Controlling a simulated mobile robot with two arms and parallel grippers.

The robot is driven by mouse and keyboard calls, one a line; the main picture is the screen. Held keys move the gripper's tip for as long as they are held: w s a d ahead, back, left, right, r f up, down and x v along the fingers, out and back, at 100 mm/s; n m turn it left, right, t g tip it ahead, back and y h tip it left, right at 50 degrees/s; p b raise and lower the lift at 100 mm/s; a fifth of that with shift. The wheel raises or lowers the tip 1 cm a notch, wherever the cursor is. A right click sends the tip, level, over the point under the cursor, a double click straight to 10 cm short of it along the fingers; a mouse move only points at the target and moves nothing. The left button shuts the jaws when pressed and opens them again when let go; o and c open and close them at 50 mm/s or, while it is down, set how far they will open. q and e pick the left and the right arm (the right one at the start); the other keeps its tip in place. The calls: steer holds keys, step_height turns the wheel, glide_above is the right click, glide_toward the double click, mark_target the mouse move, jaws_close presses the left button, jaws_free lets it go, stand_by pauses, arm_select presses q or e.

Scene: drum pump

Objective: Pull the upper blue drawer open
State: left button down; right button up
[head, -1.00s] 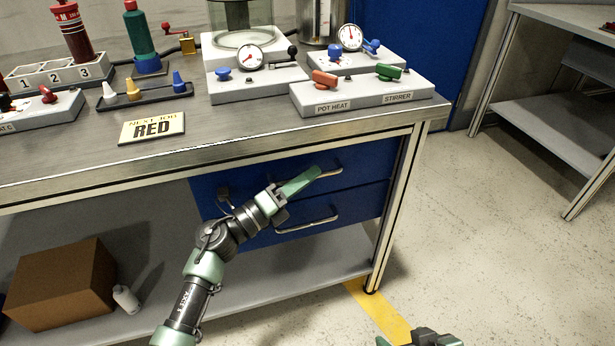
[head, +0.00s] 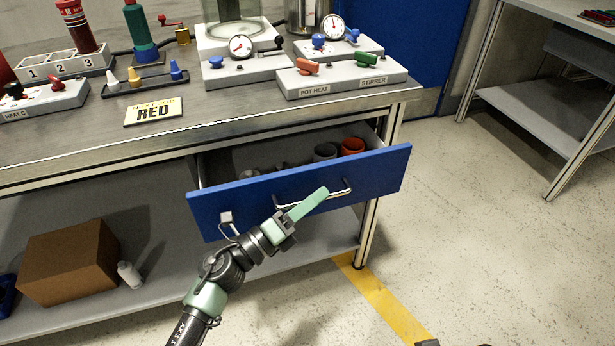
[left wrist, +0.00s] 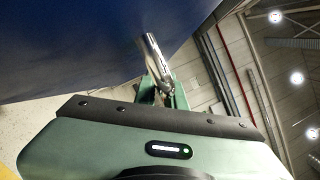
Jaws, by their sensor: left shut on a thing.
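The upper blue drawer (head: 380,176) stands pulled out from under the bench in the head view, its front well clear of the frame. Its metal bar handle (head: 340,192) runs across the front. My left gripper (head: 312,203) is shut on this handle. In the left wrist view the handle (left wrist: 155,55) runs down between the fingers (left wrist: 165,92), with the blue drawer front (left wrist: 70,50) at the upper left. My right gripper cannot be made out; only a dark sliver shows at the bottom edge.
Inside the drawer are a grey cup (head: 325,151), an orange-red cup (head: 352,146) and smaller items. The floor at right is clear.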

arm_select(q)
steer(key=s+d+p, duration=0.1)
steer(key=s+d, duration=0.3)
steer(key=s, duration=0.8)
steer(key=shift+s+p, duration=0.25)
steer(key=shift+p, duration=0.1)
arm_select(e)
steer(key=x, duration=0.7)
steer(key=shift+s, duration=0.25)
arm_select(q)
steer(key=shift+f, duration=0.1)
arm_select(e)
steer(key=shift+a, duration=0.15)
arm_select(q)
steer(key=c, duration=1.8)
jaws_free()
steer(key=shift+o, duration=0.2)
steer(key=b+v, duration=0.1)
steer(key=v, duration=0.6)
steer(key=shift+s+a, duration=0.25)
steer(key=shift+a, duration=0.05)
arm_select(e)
steer(key=v, duration=0.3)
steer(key=shift+w+r, duration=0.25)
steer(key=shift+r, duration=0.05)
